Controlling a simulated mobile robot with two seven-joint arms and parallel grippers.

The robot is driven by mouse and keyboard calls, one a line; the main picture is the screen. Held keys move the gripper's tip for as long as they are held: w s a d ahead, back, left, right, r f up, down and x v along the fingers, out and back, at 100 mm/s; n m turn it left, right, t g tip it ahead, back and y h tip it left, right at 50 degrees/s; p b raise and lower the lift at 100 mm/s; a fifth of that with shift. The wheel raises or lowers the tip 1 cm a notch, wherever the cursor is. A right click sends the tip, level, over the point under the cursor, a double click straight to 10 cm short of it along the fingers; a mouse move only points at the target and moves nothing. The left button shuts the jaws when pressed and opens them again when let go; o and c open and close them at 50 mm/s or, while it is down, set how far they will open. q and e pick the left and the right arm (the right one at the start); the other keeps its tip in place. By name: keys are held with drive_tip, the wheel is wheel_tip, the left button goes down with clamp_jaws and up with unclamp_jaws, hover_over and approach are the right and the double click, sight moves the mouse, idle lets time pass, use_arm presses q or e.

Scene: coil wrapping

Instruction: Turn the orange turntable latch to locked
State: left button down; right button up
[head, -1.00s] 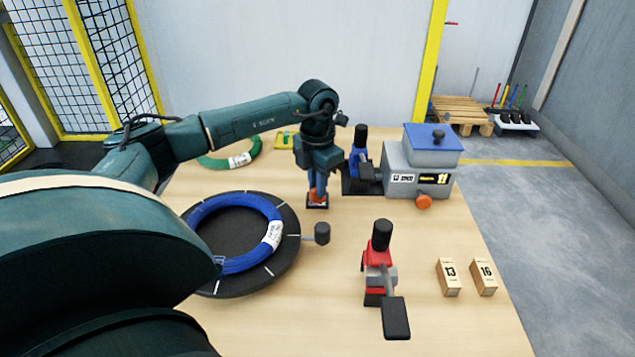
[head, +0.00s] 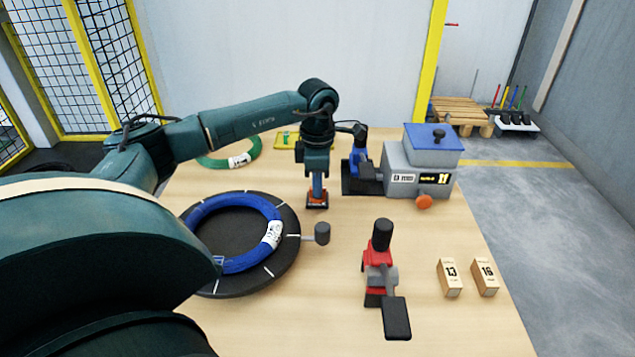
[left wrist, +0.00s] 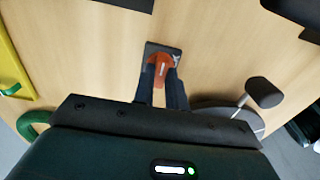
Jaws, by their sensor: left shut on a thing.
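The orange latch (left wrist: 161,68) stands on a small dark base plate (left wrist: 172,50) beside the turntable. In the head view the latch's base (head: 317,205) shows under my gripper, and the latch itself is mostly hidden. My left gripper (head: 317,190) points down and is shut on the latch; in the left wrist view its two fingers (left wrist: 161,80) sit on either side of the orange handle. The black turntable (head: 240,240) carries a blue coil (head: 205,208) with a white label. A dark-knobbed crank (head: 322,233) sticks out on its right side. My right gripper is not in view.
A red clamp device (head: 380,262) stands right of the turntable, with a blue one (head: 359,155) behind. A grey machine with a blue lid (head: 432,145) stands at back right. Two numbered blocks (head: 450,277) (head: 484,277) lie at right. A green coil (head: 215,162) lies behind.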

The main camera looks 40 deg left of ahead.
use_arm(q)
drive_tip(key=shift+r, duration=0.1)
idle(0.4)
drive_tip(key=c, duration=1.4)
unclamp_jaws()
drive_tip(key=shift+c, duration=0.2)
wheel_tip(320, 180, up, 13)
